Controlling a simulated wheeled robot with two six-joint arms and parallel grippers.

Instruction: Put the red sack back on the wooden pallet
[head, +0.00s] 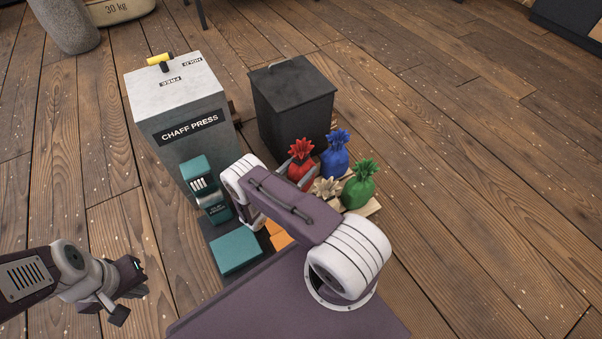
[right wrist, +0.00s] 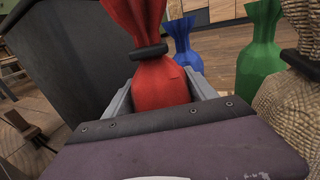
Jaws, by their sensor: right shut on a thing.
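The red sack (head: 301,170) has a frilled top and a dark tie. It is among the other sacks, at the back left of the wooden pallet (head: 373,208). My right gripper (head: 303,178) is shut on it; in the right wrist view the red sack (right wrist: 160,82) stands upright between the two grey fingers. Its base is hidden, so I cannot tell whether it touches the pallet. My left gripper (head: 128,296) is at the lower left over the floor, far from the sacks; its fingers are too unclear to judge.
A blue sack (head: 335,158), a green sack (head: 358,189) and a beige sack (head: 325,187) stand close by. A dark bin (head: 292,108) is behind the red sack, and the grey chaff press (head: 183,115) is to its left. Open floor lies to the right.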

